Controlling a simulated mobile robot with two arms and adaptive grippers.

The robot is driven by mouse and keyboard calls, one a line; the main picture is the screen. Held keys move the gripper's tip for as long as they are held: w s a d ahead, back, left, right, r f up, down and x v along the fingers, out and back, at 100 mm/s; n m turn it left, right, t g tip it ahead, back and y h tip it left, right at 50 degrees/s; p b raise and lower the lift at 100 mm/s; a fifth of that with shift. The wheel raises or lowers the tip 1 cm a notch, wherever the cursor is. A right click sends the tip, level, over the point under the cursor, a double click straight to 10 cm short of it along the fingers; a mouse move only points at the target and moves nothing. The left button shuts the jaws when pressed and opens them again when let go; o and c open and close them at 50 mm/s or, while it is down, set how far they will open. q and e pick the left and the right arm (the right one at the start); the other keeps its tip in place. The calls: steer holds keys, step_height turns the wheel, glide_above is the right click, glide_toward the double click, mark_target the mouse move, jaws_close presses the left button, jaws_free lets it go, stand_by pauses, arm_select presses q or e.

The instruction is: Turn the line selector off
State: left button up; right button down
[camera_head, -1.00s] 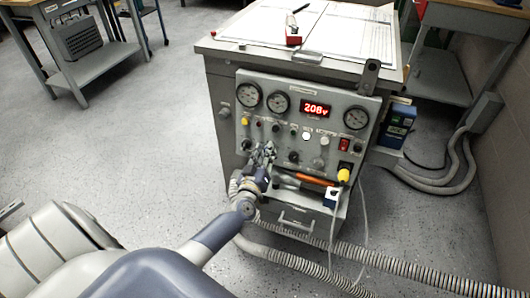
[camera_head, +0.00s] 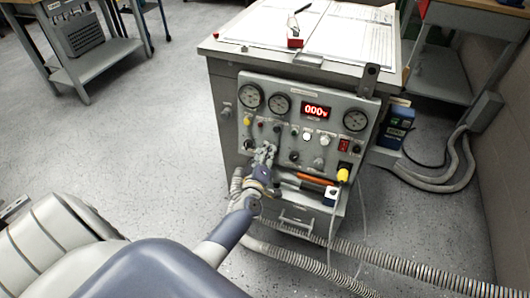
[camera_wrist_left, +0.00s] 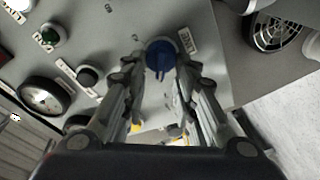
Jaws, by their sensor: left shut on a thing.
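The line selector is a round blue knob (camera_wrist_left: 161,52) beside a label reading LINE (camera_wrist_left: 188,38) in the left wrist view. In the head view it is hidden behind my left gripper (camera_head: 264,156), at the lower left of the grey control panel (camera_head: 326,145). In the wrist view the two fingers of my left gripper (camera_wrist_left: 161,76) stand on either side of the knob, shut on it. The red display (camera_head: 316,111) on the panel reads about 0.00 V. My right gripper is in neither view.
Gauges (camera_head: 279,103), small lamps and other knobs surround the gripper on the panel. Below are an orange-handled tool (camera_head: 309,178) and a yellow plug (camera_head: 343,175). Corrugated hoses (camera_head: 330,267) run along the floor to the right.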

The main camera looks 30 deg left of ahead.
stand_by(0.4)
arm_select(q)
steer(key=o, duration=1)
steer(key=v, duration=1.2)
steer(key=shift+d, duration=0.1)
